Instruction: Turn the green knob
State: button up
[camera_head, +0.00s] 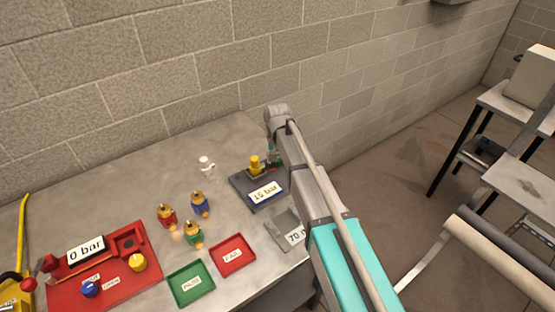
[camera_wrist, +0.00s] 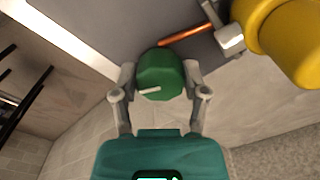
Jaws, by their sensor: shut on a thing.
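The green knob (camera_wrist: 160,70) is in the middle of the wrist view, with a pale pointer line on its face slanting slightly up to the right. My gripper (camera_wrist: 159,80) is shut on it, one finger against each side. In the head view my gripper (camera_head: 273,155) is at the right side of the grey unit (camera_head: 245,190) labelled 15 bar. There the knob is hidden or too small to tell apart. A yellow part (camera_head: 256,165) stands on top of the unit; a large yellow part (camera_wrist: 285,35) and a copper pipe (camera_wrist: 187,36) show beside the knob in the wrist view.
Red, blue and green gold-topped pieces (camera_head: 194,235) and a white one (camera_head: 206,166) stand on the table. Red (camera_head: 233,255) and green (camera_head: 191,283) trays lie in front. A red 0 bar unit (camera_head: 103,265) is at left. A block wall rises behind.

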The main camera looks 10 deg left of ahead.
jog(key=shift+m, duration=0.8)
jog(key=o, duration=1.1)
jog(key=shift+o, duration=0.2)
jog(key=shift+n, duration=0.3)
